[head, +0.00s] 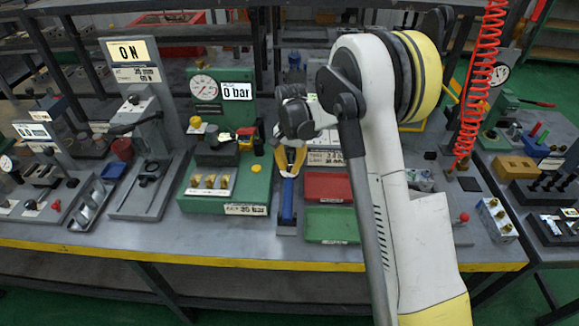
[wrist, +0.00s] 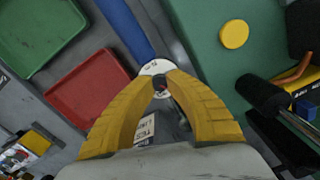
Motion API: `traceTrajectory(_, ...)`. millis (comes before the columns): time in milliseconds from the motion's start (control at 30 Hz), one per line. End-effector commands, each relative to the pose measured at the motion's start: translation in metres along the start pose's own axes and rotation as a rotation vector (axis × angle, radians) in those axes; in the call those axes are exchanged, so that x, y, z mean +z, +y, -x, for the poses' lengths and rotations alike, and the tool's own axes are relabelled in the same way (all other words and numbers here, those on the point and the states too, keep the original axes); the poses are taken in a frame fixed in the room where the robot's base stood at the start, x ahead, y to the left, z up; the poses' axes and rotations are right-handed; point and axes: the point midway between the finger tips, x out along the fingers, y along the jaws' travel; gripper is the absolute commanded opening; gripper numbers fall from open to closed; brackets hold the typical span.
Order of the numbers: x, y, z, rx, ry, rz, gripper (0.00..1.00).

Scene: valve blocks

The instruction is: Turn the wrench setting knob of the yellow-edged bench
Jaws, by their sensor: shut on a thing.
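The wrench (head: 287,203) has a blue handle and lies lengthwise on the yellow-edged bench (head: 150,249). Its blue handle also shows in the wrist view (wrist: 125,28). The setting knob (wrist: 156,67) is a pale round disc with small dark marks at the end of the handle. My gripper (head: 290,165) has yellow fingers and points down at this end of the wrench. In the wrist view my fingertips (wrist: 161,82) come together at the knob and are shut on it. The fingers cover part of the knob, and its marks are too small to read.
The green valve block (head: 226,190) with a gauge and a "0 bar" display stands close left of the wrench. Red (head: 327,186) and green (head: 331,225) trays lie close right. A red coiled hose (head: 483,85) hangs right of my arm.

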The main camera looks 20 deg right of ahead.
Motion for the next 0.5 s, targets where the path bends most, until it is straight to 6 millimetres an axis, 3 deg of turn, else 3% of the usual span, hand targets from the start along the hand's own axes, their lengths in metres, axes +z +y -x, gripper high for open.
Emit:
traceTrajectory(333, -0.0001, 0.0002, -0.0001, 0.000, 0.000, -0.002, 0.00)
traceTrajectory(367, -0.0001, 0.0002, -0.0001, 0.000, 0.000, -0.002, 0.22)
traceTrajectory(400, -0.0001, 0.0002, -0.0001, 0.000, 0.000, -0.002, 0.34)
traceTrajectory(433, -0.0001, 0.0002, -0.0001, 0.000, 0.000, -0.002, 0.42)
traceTrajectory(500, 0.0000, 0.0002, -0.0001, 0.000, 0.000, -0.002, 0.42)
